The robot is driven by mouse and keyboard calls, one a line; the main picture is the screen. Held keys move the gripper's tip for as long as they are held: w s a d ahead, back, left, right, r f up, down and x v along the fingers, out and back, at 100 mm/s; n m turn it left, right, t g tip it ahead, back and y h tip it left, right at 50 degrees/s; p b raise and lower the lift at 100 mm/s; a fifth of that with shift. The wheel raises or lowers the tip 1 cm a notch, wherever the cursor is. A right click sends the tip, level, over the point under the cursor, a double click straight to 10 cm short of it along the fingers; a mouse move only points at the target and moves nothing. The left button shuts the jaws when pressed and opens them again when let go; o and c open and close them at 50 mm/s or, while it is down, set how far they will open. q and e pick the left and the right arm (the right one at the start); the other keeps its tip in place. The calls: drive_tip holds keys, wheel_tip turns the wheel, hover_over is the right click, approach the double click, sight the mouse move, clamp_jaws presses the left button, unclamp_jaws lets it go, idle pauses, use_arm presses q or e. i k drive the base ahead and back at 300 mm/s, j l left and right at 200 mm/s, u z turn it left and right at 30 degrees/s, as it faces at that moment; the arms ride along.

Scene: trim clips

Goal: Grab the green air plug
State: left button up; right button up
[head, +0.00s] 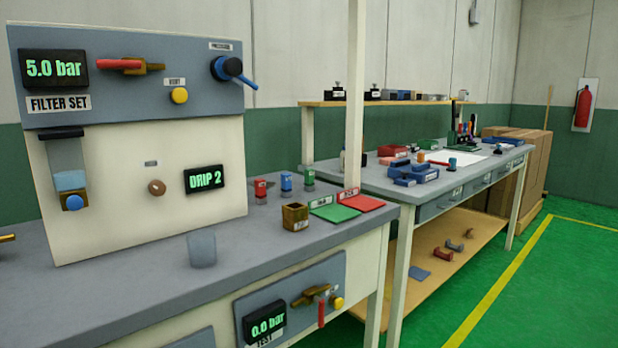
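A small green plug (309,179) stands upright on the grey bench top, at the right end of a short row. A blue plug (286,184) and a red plug (260,191) of like shape stand to its left. All three have pale lower parts. Nothing touches the green plug, and it is in full view just left of a white post.
A brass-coloured cup (295,217) and green (335,213) and red (364,203) mats lie in front of the plugs. The white post (354,100) rises behind the mats. A filter panel (130,180) stands left. A grey translucent cup (202,249) sits nearer. A second bench (385,180) stands right.

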sight(309, 173)
drive_tip(key=i+l+u, duration=0.1)
drive_tip(key=i+l, duration=0.25)
drive_tip(key=i+l+u, duration=0.1)
drive_tip(key=i+l, duration=0.25)
drive_tip(key=i+l+u, duration=0.15)
drive_tip(key=i+l, duration=0.15)
drive_tip(key=l, duration=0.2)
drive_tip(key=i+l+u, duration=0.1)
drive_tip(key=i+l, duration=0.25)
drive_tip(key=l, duration=0.15)
